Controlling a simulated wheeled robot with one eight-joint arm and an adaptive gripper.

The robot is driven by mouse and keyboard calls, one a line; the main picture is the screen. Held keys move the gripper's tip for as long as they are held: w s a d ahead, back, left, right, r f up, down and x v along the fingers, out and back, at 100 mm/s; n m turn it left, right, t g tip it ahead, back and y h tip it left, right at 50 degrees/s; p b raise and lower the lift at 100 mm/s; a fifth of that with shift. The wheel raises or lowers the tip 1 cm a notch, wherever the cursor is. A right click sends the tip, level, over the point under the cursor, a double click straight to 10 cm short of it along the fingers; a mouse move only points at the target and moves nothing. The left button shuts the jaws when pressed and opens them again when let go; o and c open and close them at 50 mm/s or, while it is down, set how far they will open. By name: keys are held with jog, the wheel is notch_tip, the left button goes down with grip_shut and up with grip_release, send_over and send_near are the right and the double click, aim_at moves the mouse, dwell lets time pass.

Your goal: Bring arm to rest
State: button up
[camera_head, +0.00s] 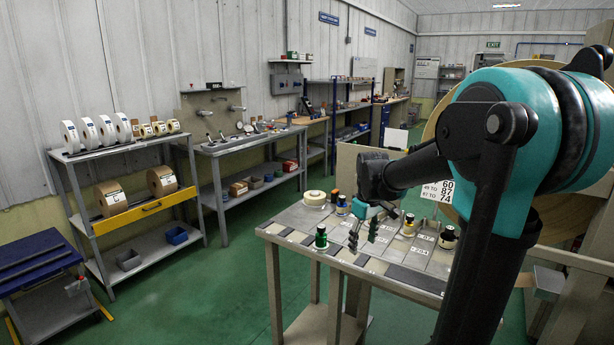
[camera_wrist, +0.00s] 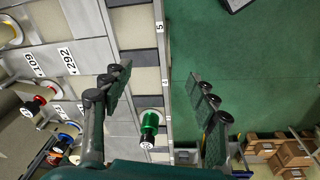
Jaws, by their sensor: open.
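My gripper (camera_head: 363,232) is over the grey tiled table (camera_head: 282,231) in the head view, reached by my teal and black arm from the right. In the wrist view my gripper (camera_wrist: 165,105) has its fingers spread wide apart with nothing between the tips. A green-topped stamp-like piece (camera_head: 321,238) stands on the table just left of my gripper in the head view. The same green piece (camera_wrist: 149,124) shows between the finger bases in the wrist view, apart from them. How high the fingers are above the table is hard to tell.
A pale tape roll (camera_head: 314,198), a blue-topped piece (camera_head: 342,205) and yellow-based pieces (camera_head: 409,225) also stand on the table. A shelf with label rolls (camera_head: 120,128) and a long bench (camera_head: 245,145) line the left wall. Green floor (camera_head: 215,275) lies open between.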

jog(key=s+d+f+m+t, duration=0.1)
jog(key=s+f+m, duration=0.2)
jog(key=s+f, duration=0.3)
jog(key=s+d+f+m+t, duration=0.1)
jog(key=s+f+m, duration=0.3)
jog(key=s, duration=0.9)
notch_tip(320, 180, down, 3)
jog(key=shift+s+d+m+t, duration=0.2)
jog(key=shift+m+t, duration=0.1)
jog(key=shift+t, duration=0.1)
jog(key=shift+d, duration=0.1)
